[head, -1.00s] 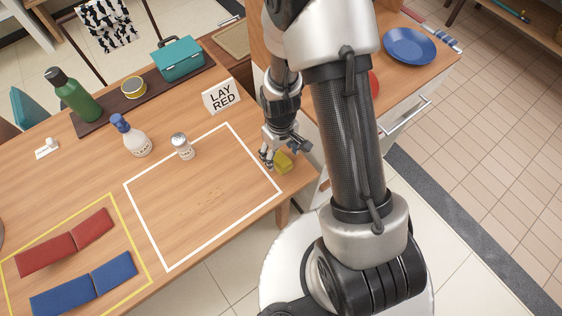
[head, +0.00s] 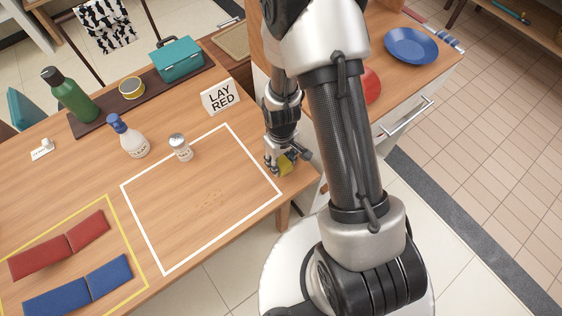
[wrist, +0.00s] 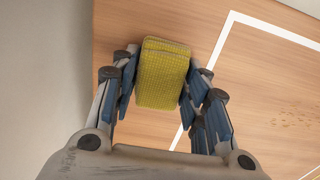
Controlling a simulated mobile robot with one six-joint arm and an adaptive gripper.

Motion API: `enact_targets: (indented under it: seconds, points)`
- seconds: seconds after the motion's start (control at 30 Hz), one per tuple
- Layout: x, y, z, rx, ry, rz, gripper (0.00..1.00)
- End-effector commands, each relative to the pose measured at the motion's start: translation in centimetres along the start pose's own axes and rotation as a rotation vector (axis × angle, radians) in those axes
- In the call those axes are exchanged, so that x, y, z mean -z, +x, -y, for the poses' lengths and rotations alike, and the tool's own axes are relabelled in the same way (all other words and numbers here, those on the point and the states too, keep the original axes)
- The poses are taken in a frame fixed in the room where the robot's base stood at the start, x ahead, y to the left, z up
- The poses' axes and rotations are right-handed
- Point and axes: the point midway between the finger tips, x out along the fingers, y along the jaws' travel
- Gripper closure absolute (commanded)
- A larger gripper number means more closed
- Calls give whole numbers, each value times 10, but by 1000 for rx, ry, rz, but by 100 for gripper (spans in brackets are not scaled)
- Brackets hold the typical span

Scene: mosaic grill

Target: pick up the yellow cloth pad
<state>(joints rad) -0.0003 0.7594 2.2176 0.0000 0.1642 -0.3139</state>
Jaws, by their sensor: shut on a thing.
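The yellow cloth pad (wrist: 162,74) is a folded, textured block between the fingers of my gripper (wrist: 160,85) in the wrist view. Both fingers press on its sides. In the head view my gripper (head: 287,162) is at the right end of the wooden table, just right of the white outlined square. The yellow pad (head: 285,165) shows partly there, with the fingers covering some of it. I cannot tell for sure whether the pad is clear of the table top.
The white outline (head: 166,272) encloses bare wood with some crumbs. A shaker (head: 181,148), a spray bottle (head: 130,138) and a "LAY RED" sign (head: 220,97) stand near it. Red pads (head: 40,258) and blue pads (head: 57,297) lie in a yellow outline at the left.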

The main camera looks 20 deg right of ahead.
Motion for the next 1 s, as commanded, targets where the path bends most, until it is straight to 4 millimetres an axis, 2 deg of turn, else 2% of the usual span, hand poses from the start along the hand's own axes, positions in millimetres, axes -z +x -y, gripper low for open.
enact_targets:
  seconds: [0.17,0.4,0.57,0.77,1.0]
  points:
    - [0,0,0,0,0,0,79]
    - [0,-1,0,0,0,-1,79]
    - [1,-12,0,-1,0,-2,79]
    - [2,-49,-1,-2,0,-5,79]
    - [1,-121,0,-2,0,-6,79]
